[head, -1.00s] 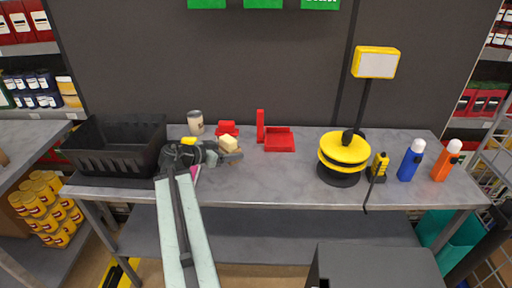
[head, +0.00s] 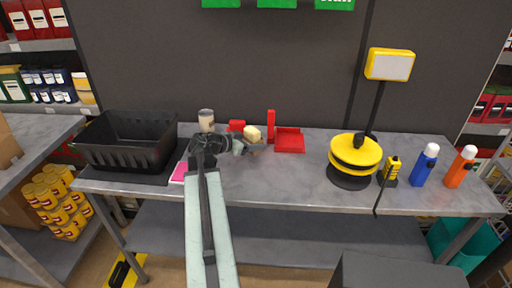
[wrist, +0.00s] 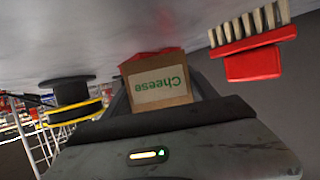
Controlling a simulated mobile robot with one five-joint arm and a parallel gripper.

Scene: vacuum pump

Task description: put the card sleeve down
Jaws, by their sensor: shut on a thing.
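The card sleeve is a tan card box with a white label reading "Cheese" in green, upside down in the wrist view (wrist: 158,82). It shows in the head view as a small cream block (head: 252,132) near the middle of the workbench. My gripper (head: 251,147) is shut on it, and its dark jaws flank the sleeve in the wrist view. The sleeve's lower end is hidden in the head view, so I cannot tell whether it touches the bench.
A red brush (wrist: 252,62) is close by. Clear bench lies front of centre.

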